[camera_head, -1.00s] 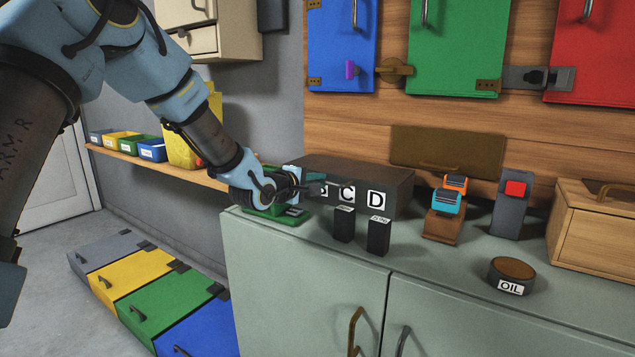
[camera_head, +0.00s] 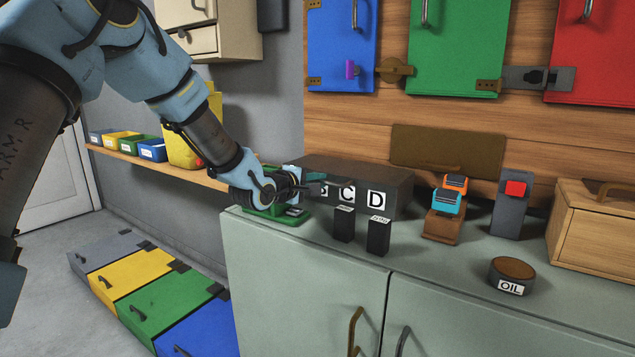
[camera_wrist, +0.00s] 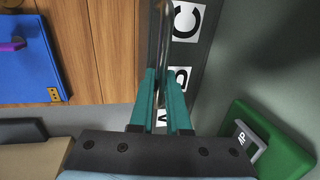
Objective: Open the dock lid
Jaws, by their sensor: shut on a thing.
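A long dark grey box (camera_head: 393,182) with white letter labels stands on the cabinet top against the wall; I take it to be the dock. C and D are clear on its front, and B is partly covered by my gripper. A metal bar handle (camera_wrist: 162,35) runs along the lettered face in the wrist view. My gripper (camera_wrist: 163,95) has teal fingers shut on this bar, at the box's left part. It also shows in the head view (camera_head: 312,184). The box looks closed, and the exact lid seam cannot be made out.
A green stand (camera_head: 280,214) is close below my gripper. Two small black blocks (camera_head: 344,224) (camera_head: 378,236) stand before the box. An orange-and-blue device (camera_head: 447,200), a red-button post (camera_head: 512,203) and an oil tin (camera_head: 512,275) are to the right. Coloured doors hang above.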

